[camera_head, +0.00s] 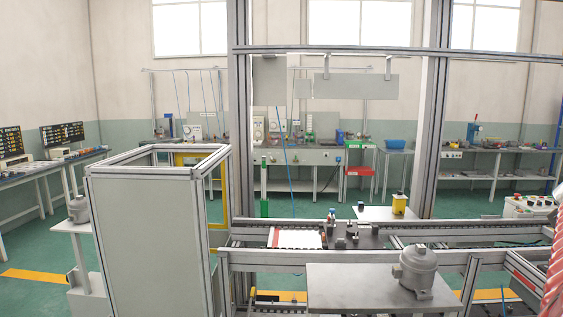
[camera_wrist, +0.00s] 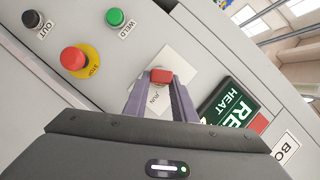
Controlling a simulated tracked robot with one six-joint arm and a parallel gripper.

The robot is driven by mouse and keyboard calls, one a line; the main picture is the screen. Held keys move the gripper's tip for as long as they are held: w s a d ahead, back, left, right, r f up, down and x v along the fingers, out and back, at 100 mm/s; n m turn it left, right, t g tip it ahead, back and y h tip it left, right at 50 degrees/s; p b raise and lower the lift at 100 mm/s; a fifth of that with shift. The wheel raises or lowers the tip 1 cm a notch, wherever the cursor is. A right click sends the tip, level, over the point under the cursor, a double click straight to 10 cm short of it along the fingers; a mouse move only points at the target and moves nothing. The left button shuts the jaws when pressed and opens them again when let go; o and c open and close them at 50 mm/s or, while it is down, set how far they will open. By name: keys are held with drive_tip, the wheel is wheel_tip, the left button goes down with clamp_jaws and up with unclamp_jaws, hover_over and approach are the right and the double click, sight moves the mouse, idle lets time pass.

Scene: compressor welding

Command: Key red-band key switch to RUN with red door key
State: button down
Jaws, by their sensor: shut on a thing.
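In the wrist view, my gripper (camera_wrist: 160,88) reaches in over a grey control panel, its two purple fingers shut on the red door key (camera_wrist: 161,76). Only a small red block of the key shows between the fingertips. It is in front of a pale square plate (camera_wrist: 178,62) with a label reading RUN, upside down in the picture. The red-band key switch is hidden behind the key and fingers. I cannot tell whether the key is seated in it or which way the switch points. My gripper does not show clearly in the head view.
Beside the plate are a red stop button (camera_wrist: 73,58) on a yellow disc, a green WELD button (camera_wrist: 115,17) and a black OUT button (camera_wrist: 31,18). A dark green display (camera_wrist: 232,108) reading HEAT is close to the right finger. The head view shows a conveyor frame (camera_head: 470,228) and grey compressor (camera_head: 417,270).

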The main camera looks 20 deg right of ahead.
drive_tip(key=c, duration=1.4)
unclamp_jaws()
